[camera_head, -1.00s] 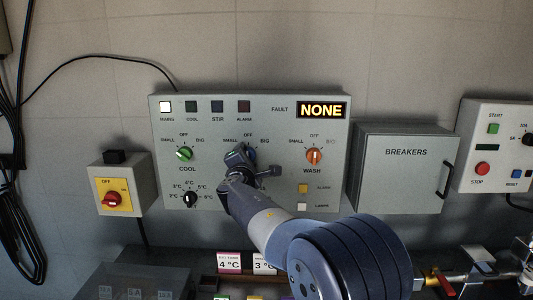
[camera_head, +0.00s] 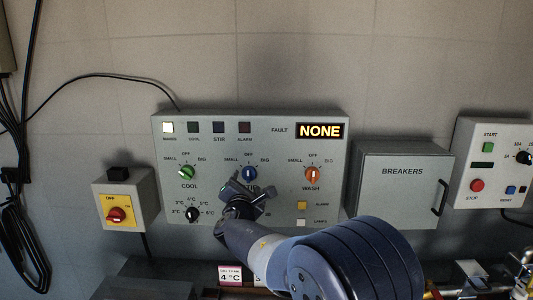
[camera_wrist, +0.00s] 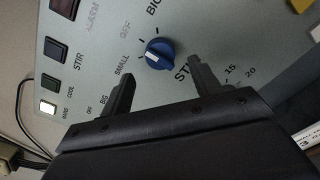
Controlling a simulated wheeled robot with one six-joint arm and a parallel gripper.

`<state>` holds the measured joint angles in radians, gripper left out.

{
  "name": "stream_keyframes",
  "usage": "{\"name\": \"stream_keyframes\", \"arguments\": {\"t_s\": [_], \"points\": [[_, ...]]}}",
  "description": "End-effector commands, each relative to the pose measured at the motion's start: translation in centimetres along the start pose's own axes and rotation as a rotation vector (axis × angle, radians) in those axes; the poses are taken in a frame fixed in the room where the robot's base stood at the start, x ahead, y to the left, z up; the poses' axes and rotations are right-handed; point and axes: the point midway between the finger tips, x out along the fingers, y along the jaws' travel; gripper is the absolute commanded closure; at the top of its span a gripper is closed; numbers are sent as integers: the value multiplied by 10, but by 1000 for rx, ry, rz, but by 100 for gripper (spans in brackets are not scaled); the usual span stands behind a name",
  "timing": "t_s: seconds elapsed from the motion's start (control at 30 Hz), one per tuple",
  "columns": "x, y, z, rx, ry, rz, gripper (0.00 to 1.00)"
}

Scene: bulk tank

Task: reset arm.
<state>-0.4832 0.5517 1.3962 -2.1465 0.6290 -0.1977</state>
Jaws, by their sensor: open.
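My gripper (camera_head: 242,187) is in front of the grey control panel (camera_head: 280,150), just below the blue STIR knob (camera_head: 250,173). In the wrist view its two fingers are spread open with nothing between them (camera_wrist: 160,78). The blue knob (camera_wrist: 159,54) lies just beyond the fingertips, apart from them. My arm reaches up from the lower right and hides part of the panel's lower middle, including most of the STIR label and the dial below it.
The panel also carries a green COOL knob (camera_head: 186,174), an orange WASH knob (camera_head: 312,174) and a lit NONE display (camera_head: 320,131). A yellow switch box (camera_head: 125,198) is at left. The BREAKERS box (camera_head: 403,185) and a START/STOP box (camera_head: 493,165) are at right. Pipes are at lower right.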

Motion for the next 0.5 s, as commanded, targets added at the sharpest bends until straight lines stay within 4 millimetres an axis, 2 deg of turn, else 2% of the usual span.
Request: {"name": "stream_keyframes", "arguments": {"t_s": [0.2,0.5], "points": [[-27,0,-1,2,0,1,40],[-37,0,0,1,-1,-1,40]]}}
